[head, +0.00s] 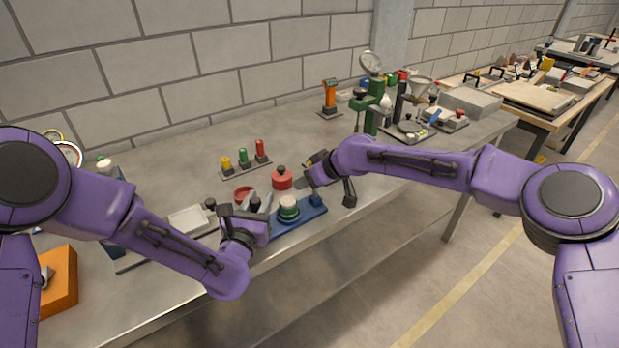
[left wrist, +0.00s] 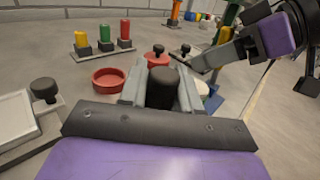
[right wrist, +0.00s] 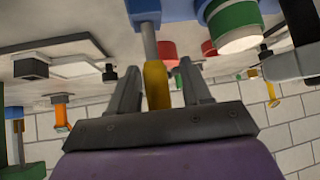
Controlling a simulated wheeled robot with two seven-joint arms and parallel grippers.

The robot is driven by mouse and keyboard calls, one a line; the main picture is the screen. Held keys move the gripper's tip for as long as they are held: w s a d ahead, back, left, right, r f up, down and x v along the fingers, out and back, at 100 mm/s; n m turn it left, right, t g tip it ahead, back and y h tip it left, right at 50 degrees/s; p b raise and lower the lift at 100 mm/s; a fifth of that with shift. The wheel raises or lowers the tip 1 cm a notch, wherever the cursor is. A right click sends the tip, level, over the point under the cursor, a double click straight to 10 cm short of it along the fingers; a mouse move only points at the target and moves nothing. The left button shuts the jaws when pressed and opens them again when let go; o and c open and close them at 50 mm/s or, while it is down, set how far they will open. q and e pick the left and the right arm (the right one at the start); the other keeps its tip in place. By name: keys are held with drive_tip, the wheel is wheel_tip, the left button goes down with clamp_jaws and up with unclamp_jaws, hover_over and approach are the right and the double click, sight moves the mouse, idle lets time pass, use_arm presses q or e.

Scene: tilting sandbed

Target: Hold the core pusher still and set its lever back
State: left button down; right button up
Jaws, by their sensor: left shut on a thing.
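The core pusher (head: 300,221) is a blue bed on the bench's front edge, with a green-banded white cylinder (head: 289,207) on top. My left gripper (head: 254,203) is at its left end, shut on a black knob, which stands between the fingers in the left wrist view (left wrist: 162,88). My right gripper (head: 316,172) is beyond the pusher's right end. In the right wrist view a grey lever with a yellow grip (right wrist: 156,84) runs from the blue body (right wrist: 178,9) between the open fingers. A gap shows beside the grip. The head view mostly hides the lever.
A red dish (head: 243,193) and a red pot with a black knob (head: 282,181) stand just behind. A rack of yellow, green and red plugs (head: 246,169) is farther back. A white tray (head: 190,220) lies left. A green stand (head: 372,115) is back right.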

drive_tip(key=shift+r, duration=0.15)
use_arm(q)
drive_tip(key=c, duration=0.7)
unclamp_jaws()
use_arm(e)
drive_tip(key=v, duration=1.1)
drive_tip(key=shift+s+d+r, duration=0.2)
drive_tip(key=shift+d+r, duration=0.05)
drive_tip(key=shift+d, duration=0.05)
